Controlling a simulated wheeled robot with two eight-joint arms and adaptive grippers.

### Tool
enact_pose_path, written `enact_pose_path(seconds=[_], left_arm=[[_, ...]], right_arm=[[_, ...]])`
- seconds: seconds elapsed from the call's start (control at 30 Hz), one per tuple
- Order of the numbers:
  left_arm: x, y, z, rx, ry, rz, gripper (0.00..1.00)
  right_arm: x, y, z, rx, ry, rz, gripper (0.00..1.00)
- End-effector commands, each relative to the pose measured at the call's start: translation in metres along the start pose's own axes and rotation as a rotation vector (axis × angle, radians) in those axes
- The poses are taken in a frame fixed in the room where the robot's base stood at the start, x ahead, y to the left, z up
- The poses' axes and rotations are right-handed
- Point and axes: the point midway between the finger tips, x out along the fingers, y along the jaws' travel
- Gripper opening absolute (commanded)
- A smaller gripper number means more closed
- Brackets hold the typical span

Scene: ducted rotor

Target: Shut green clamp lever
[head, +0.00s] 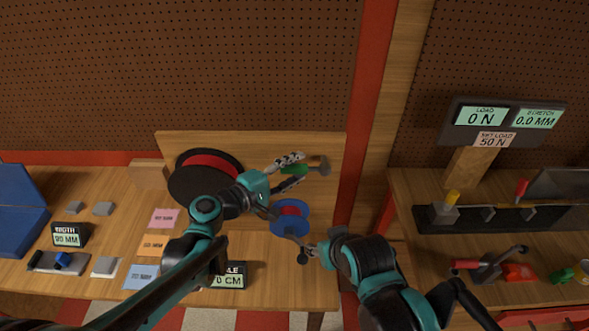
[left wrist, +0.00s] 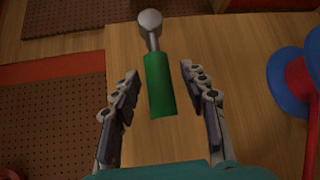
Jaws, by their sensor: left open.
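The green clamp lever (head: 294,169) stands out from the wooden board, with a grey metal end at its right. In the left wrist view the green handle (left wrist: 160,86) lies between the two fingers, with gaps on both sides, and a round metal knob (left wrist: 150,18) is at its far end. My left gripper (head: 300,167) is open around the handle, one finger on each side, apparently without touching. It also shows in the left wrist view (left wrist: 158,72). My right gripper (head: 308,249) is lower, near a small dark round piece; its jaws are too small to read.
A blue and red rotor (head: 276,217) sits just below the lever. A black disc with a red band (head: 187,190) is to the left. A display stand (head: 472,164) and a black fixture rail (head: 487,220) are at the right. Cards and small blocks cover the left table.

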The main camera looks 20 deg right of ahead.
Motion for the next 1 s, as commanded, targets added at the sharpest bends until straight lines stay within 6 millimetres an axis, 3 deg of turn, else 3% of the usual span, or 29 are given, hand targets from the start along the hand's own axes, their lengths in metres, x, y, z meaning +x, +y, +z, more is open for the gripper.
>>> enact_pose_path(seconds=[0.23, 0.4, 0.77, 1.0], left_arm=[[0.001, 0.000, 0.000, 0.000, 0.001, 0.000, 0.44], [0.001, 0.000, 0.000, 0.000, 0.001, 0.000, 0.00], [0.000, 0.004, 0.000, 0.018, 0.006, -0.018, 0.00], [-0.001, 0.016, 0.003, 0.098, 0.028, -0.098, 0.00]], right_arm=[[0.000, 0.000, 0.000, 0.000, 0.000, 0.000, 0.48], [0.000, 0.000, 0.000, 0.000, 0.000, 0.000, 0.48], [-0.005, 0.000, -0.004, 0.000, 0.000, 0.000, 0.48], [-0.024, 0.000, -0.017, 0.000, 0.000, 0.000, 0.48]])
